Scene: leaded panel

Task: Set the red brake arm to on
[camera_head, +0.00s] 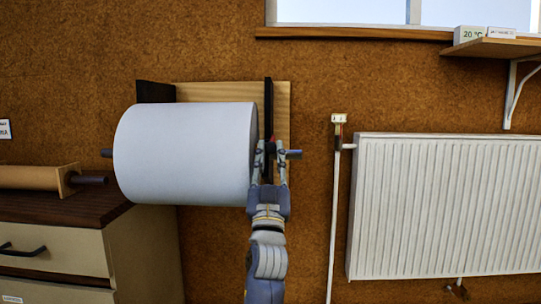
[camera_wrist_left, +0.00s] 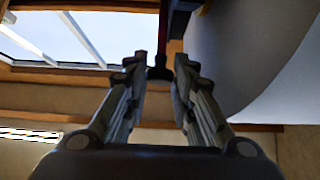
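A large white roll (camera_head: 185,152) sits on a dark spindle (camera_head: 294,154) held by a wooden wall bracket (camera_head: 283,105) with dark side plates (camera_head: 268,105). A small red part, apparently the brake arm (camera_head: 271,147), shows at the roll's right end and is mostly hidden by my left gripper. My left gripper (camera_head: 270,150) points up there, its two fingers apart on either side of the red part and the dark plate. In the left wrist view the fingers (camera_wrist_left: 160,68) are open, with a dark part (camera_wrist_left: 159,72) between or beyond the tips. I cannot tell whether they touch it. My right gripper is not in view.
A white radiator (camera_head: 445,205) and its pipe (camera_head: 334,215) are on the right. A wooden shelf (camera_head: 495,47) is above it. A cabinet (camera_head: 60,245) with a brown roll (camera_head: 35,176) on top is at left. Bare wall lies between bracket and pipe.

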